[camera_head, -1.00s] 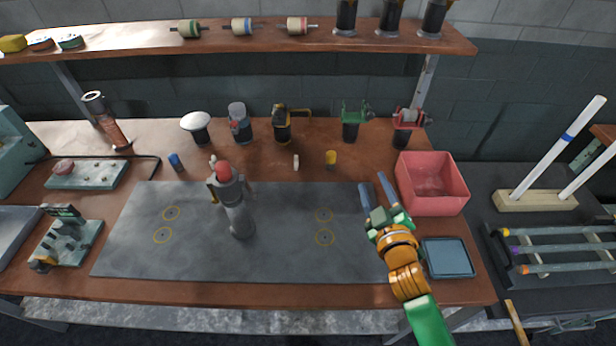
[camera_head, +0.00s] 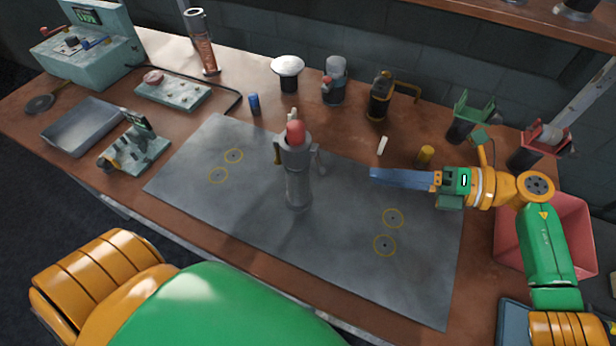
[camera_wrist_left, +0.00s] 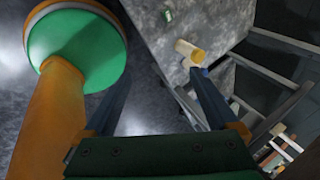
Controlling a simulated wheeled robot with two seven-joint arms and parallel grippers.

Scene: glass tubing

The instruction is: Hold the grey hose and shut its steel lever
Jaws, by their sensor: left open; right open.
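The grey hose (camera_head: 298,188) stands upright on the dark mat (camera_head: 240,205), with a thick collar and a red top (camera_head: 295,132). A steel lever (camera_head: 320,160) is at the collar's right side and a brass lever (camera_head: 277,153) at its left. The steel lever's exact angle is hard to tell. My right gripper (camera_head: 376,178) is open and empty, right of the hose and apart from it, fingers pointing left; they overlap in this view. My left gripper (camera_wrist_left: 160,105) is open and empty in the left wrist view, away from the hose; the head view does not show its fingers.
A pink bin (camera_head: 545,245) sits under my right forearm. Bottles and cups, including a white-topped one (camera_head: 288,70), stand along the back. A small device (camera_head: 135,150) and metal tray (camera_head: 85,125) stand left. The mat around the hose is clear.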

